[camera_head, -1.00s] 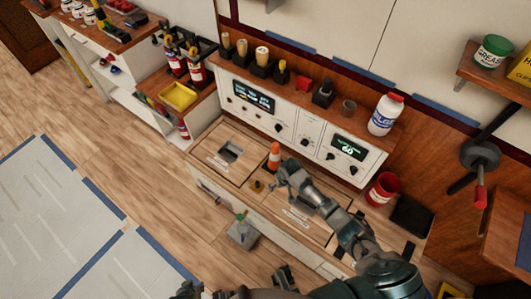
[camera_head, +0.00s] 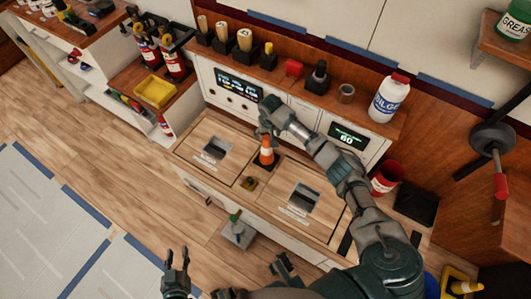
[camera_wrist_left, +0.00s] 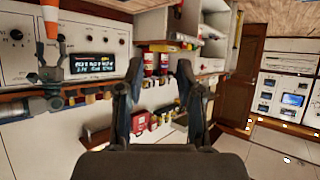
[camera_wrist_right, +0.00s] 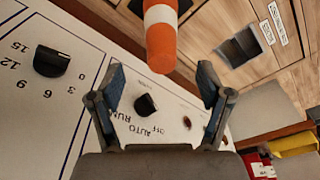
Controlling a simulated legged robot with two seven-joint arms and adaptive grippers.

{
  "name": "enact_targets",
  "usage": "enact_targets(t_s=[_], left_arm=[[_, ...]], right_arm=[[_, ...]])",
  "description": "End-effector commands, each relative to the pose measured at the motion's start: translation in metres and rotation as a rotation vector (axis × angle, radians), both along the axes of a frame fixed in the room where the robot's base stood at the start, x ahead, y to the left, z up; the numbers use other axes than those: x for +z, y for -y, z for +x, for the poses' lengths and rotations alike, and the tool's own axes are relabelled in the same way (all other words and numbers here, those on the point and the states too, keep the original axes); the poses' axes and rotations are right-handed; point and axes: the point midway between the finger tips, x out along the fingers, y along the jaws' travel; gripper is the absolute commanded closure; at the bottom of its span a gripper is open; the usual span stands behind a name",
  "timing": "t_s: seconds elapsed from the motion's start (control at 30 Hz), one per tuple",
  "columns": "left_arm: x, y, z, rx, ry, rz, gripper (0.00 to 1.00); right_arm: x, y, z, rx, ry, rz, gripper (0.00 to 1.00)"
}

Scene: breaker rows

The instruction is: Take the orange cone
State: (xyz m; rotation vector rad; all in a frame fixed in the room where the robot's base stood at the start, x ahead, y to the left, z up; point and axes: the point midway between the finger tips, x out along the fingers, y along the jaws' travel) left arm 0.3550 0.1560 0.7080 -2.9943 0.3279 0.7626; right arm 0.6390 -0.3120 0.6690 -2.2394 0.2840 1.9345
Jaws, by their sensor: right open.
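The orange cone (camera_head: 266,152) with a white band stands upright on the wooden counter (camera_head: 236,189) between two square hatches. My right gripper (camera_head: 264,128) is at the cone's top, on the panel side, and partly covers the tip in the head view. In the right wrist view the cone (camera_wrist_right: 161,38) comes in from the top, just beyond the open fingers (camera_wrist_right: 161,82), with nothing between the fingertips. My left gripper (camera_head: 176,256) is open and empty over the floor at the lower left. The cone (camera_wrist_left: 50,20) also shows in the left wrist view.
A white control panel (camera_head: 300,115) with dials rises close behind the cone. A shelf above holds several small items and a white bottle (camera_head: 389,98). A red cup (camera_head: 386,177) stands at right.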

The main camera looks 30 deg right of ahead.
Motion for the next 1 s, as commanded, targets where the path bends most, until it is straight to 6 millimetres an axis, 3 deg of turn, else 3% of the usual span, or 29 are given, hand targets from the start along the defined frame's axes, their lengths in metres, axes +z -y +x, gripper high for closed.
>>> enact_targets(t_s=[0.03,0.1,0.43,0.7,1.0], left_arm=[[0.002,0.003,0.006,-0.002,0.051,-0.015,0.63],[0.012,0.005,0.013,-0.004,0.121,-0.034,0.63],[0.037,0.012,0.024,-0.008,0.281,-0.078,0.63],[0.071,0.02,0.033,-0.011,0.544,-0.154,0.63],[0.095,0.021,0.03,-0.011,0.682,-0.196,0.63]], right_arm=[[-0.013,0.0,0.0,0.0,-0.004,0.0,0.22],[-0.021,0.0,0.002,0.0,-0.002,0.0,0.22],[-0.037,0.001,0.005,0.001,0.001,0.0,0.22],[-0.074,0.003,0.004,0.001,-0.004,0.0,0.22],[-0.083,0.003,0.007,0.002,0.003,-0.001,0.22]])
